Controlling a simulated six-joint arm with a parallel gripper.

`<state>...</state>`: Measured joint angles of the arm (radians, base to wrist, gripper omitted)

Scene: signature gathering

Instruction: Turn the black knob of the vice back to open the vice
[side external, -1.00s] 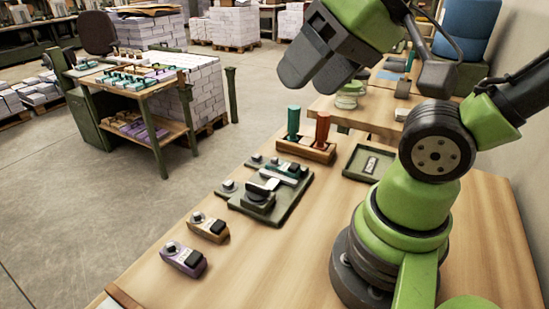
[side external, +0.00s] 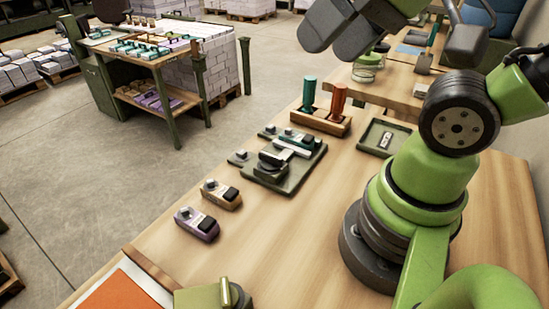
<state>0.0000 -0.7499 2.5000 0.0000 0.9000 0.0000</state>
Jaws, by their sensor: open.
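The vice (side external: 292,182) is a dark green plate with pale metal parts on the wooden table in the side external view. Its black knob (side external: 272,160) is a round dark piece on the plate's left part. How far the vice's jaws stand apart is too small to tell. My gripper (side external: 332,46) has two dark grey fingers at the top of the picture. It is open, appears empty, and hangs well above the table, clear of the vice and the knob.
An orange-brown stamp (side external: 221,194) and a purple stamp (side external: 197,224) lie front left of the vice. A wooden holder (side external: 319,122) with a teal and an orange-red handle stands behind it. A small green tray (side external: 385,137) lies to the right. The table front is mostly clear.

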